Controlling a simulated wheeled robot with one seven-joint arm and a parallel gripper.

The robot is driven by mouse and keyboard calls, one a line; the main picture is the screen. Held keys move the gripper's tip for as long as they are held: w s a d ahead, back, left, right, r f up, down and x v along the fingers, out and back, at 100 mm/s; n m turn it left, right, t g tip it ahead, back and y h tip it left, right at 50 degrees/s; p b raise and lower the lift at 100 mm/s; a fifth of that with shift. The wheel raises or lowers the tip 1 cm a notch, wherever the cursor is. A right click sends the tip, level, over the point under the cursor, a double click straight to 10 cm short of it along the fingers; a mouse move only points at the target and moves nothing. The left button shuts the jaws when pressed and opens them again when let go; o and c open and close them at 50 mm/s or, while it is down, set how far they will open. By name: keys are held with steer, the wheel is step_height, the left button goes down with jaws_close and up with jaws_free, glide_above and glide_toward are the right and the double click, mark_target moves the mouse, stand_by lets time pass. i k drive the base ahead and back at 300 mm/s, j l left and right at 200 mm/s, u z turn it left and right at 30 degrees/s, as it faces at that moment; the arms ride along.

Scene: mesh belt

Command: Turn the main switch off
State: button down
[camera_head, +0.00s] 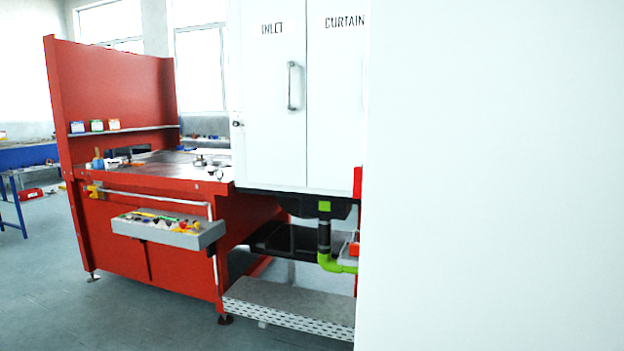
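No main switch can be made out for certain. A small yellow part (95,191) sits on the front of the red machine (180,258), near its left end. It is too small to tell whether it is a switch or how it is set. A grey sloping control box (200,241) juts out from the machine's front. Several small coloured controls or items show on its top, too small to read. My gripper is not in view.
White cabinet doors marked INLET (272,100) and CURTAIN (335,110) stand right of the red table. A perforated step (290,312) lies low below them. A large plain white surface (495,175) fills the right side. Grey floor (50,290) is clear at the front left.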

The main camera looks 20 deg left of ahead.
mark_target(358, 181)
steer(key=k+j+u, duration=0.1)
steer(key=j, duration=0.65)
steer(key=k+j+u, duration=0.1)
steer(key=j, duration=0.7)
